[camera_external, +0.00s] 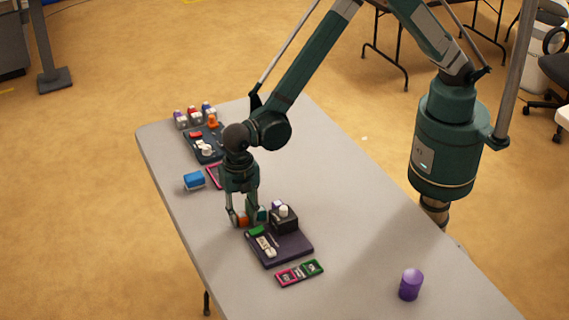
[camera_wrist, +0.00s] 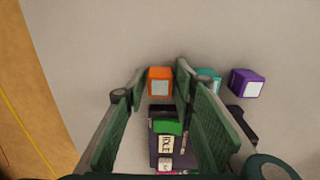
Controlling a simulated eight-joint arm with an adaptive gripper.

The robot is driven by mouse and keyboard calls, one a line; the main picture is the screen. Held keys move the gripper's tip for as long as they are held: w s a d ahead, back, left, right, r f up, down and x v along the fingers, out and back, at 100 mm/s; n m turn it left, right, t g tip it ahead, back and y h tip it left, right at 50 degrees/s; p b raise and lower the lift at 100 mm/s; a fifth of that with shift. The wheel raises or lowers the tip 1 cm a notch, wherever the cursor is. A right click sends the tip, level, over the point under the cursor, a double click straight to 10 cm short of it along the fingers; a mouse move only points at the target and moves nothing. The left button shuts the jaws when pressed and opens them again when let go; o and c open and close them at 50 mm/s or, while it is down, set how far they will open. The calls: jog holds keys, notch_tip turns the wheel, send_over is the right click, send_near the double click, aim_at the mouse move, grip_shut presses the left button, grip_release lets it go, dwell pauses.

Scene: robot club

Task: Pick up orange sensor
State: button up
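The orange sensor (camera_wrist: 160,81), a small orange block with a pale grey face, sits between the far ends of my gripper's two fingers in the wrist view. My gripper (camera_wrist: 160,97) is open, with a visible gap on at least the left side of the block. In the external view my gripper (camera_external: 247,220) points down at the far end of the dark tray, and the orange sensor (camera_external: 242,221) shows between its fingertips. Whether either finger touches it is hard to tell.
A teal block (camera_wrist: 208,80) stands just right of the right finger, with a purple block (camera_wrist: 247,83) beyond it. A dark tray (camera_external: 295,252) holds a green piece and a black box. A purple cylinder (camera_external: 410,284) stands apart. A blue block (camera_external: 194,180) sits farther back.

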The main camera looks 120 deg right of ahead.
aim_at(242, 215)
jog(key=c, duration=0.6)
jog(key=shift+r, duration=0.15)
jog(key=shift+r+p, duration=0.4)
jog(key=shift+r, duration=4.45)
